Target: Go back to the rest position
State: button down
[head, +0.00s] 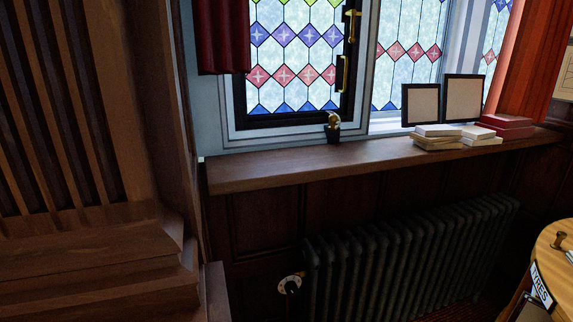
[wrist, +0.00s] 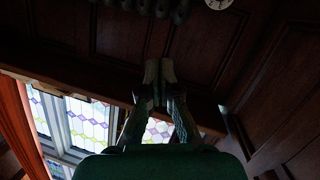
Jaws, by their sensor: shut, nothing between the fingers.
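My gripper (wrist: 158,70) shows in the wrist view, with its two fingers together and nothing between them. Dark wood panelling lies beyond the fingertips. The wrist picture appears turned over, with the stained-glass window at the lower left. My gripper is not visible in the head view, so its distance from the wall or sill is hard to tell.
In the head view a wooden sill (head: 270,170) runs under the stained-glass window (head: 293,60). Frames (head: 421,104) and stacked books (head: 438,143) stand on it. Below is a dark radiator (head: 400,260) with a round valve (head: 290,285). A round wooden table (head: 555,255) is at right.

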jog(key=s+a+f+m+h, duration=0.1)
jog(key=s+f+m, duration=0.1)
jog(key=s, duration=1)
jog(key=s+a+f+m+h, duration=0.1)
jog(key=s+f, duration=0.2)
jog(key=s, duration=1)
jog(key=s+a+r, duration=0.1)
jog(key=s+r, duration=0.4)
jog(key=s, duration=0.4)
jog(key=s+r+m+g, duration=0.1)
jog(key=s+r, duration=0.5)
jog(key=s, duration=0.4)
jog(key=shift+s+a+m, duration=0.2)
jog(key=shift+a+m, duration=0.1)
jog(key=shift+a, duration=0.05)
